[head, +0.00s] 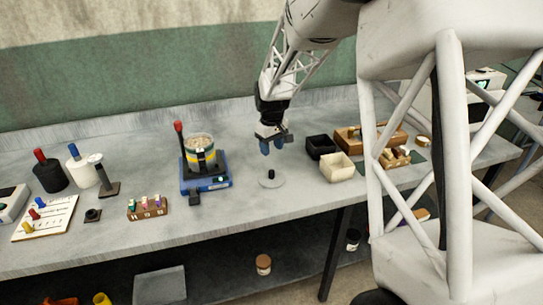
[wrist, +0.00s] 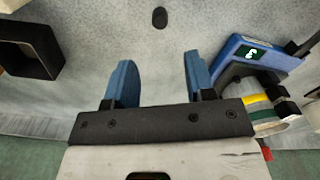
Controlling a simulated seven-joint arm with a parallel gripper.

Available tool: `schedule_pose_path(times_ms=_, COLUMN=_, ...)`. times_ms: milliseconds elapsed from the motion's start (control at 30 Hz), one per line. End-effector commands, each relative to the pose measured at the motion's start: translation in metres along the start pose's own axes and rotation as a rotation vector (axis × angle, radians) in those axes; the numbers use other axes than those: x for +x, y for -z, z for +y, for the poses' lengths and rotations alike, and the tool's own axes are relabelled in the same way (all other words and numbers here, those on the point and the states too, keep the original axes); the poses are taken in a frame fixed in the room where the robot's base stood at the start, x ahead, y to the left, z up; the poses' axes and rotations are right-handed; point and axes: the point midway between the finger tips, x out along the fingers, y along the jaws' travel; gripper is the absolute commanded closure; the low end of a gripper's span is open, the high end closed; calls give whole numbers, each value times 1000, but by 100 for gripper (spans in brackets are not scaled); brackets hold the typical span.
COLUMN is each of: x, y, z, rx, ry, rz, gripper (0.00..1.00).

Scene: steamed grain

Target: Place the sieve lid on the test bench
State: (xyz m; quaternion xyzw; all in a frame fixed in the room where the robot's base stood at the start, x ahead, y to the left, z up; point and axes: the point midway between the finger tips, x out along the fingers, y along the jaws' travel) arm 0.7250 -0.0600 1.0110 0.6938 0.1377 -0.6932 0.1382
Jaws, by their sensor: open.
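The sieve lid (head: 271,183), a flat pale grey disc with a black knob, lies on the test bench (head: 245,215) to the right of the blue machine. In the wrist view its black knob (wrist: 159,17) shows near the top edge; the disc outline is hard to tell from the bench. My gripper (head: 272,147) is above the lid and apart from it. In the wrist view my gripper (wrist: 158,65) has its two blue fingers spread, with nothing between them.
The blue sieve machine (head: 206,183) holds a striped container (head: 200,155) with grain-like contents on top. A black box (head: 320,146) and a cream box (head: 340,168) stand to the right. Front bench space near the lid is clear.

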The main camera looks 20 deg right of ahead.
Motion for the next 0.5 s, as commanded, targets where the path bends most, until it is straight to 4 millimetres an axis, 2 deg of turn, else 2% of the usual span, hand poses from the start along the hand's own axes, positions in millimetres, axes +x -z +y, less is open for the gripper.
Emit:
schedule_pose_path(times_ms=200, x=-11, y=0, z=0, rx=0, ry=1, rz=-1, gripper=50)
schedule_pose_path(times_ms=500, x=-11, y=0, z=0, rx=0, ry=1, rz=-1, gripper=50)
